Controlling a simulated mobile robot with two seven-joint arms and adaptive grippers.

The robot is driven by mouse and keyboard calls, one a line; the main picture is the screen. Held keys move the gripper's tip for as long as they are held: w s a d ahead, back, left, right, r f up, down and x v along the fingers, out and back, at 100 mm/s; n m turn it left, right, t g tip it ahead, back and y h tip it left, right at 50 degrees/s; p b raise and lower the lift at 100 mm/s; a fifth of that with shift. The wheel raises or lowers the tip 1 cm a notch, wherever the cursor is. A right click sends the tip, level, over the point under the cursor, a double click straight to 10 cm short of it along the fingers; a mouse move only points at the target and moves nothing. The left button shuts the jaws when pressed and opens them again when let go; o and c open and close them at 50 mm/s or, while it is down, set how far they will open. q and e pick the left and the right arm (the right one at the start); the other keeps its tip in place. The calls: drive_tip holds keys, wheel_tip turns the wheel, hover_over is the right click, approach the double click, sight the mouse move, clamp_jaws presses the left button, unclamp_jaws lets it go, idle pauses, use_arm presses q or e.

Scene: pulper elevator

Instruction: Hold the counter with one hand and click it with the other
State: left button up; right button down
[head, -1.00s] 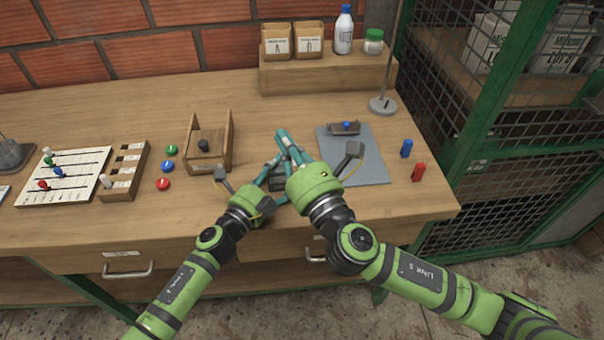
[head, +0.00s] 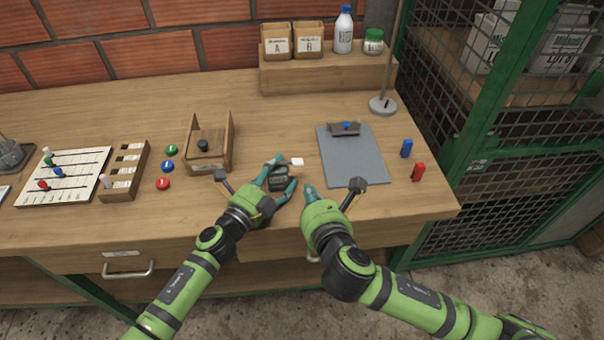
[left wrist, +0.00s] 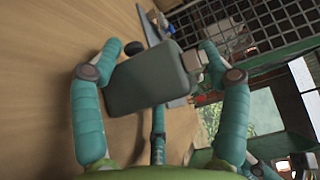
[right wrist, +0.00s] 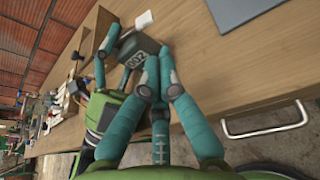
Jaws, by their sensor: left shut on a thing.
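The counter (head: 279,182) is a small dark grey device. My left gripper (head: 285,173) is shut on it, with fingers on both sides, near the table's front edge. In the left wrist view the counter (left wrist: 147,80) fills the gap between the fingers. In the right wrist view the counter (right wrist: 134,60) shows a row of light digits, too small to read surely. My right gripper (head: 308,191) is just right of the counter, apart from it in the head view. Its fingertips lie close together in the right wrist view (right wrist: 158,66) and look shut and empty.
A grey clipboard (head: 352,160) lies to the right, with blue (head: 407,148) and red (head: 418,172) pegs beyond. A wooden holder (head: 208,163) and coloured discs (head: 163,184) are to the left.

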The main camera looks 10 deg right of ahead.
use_arm(q)
drive_tip(key=shift+a+f, duration=0.15)
drive_tip(key=shift+f, duration=0.15)
use_arm(e)
drive_tip(key=x, duration=0.8)
drive_tip(key=shift+w, duration=0.15)
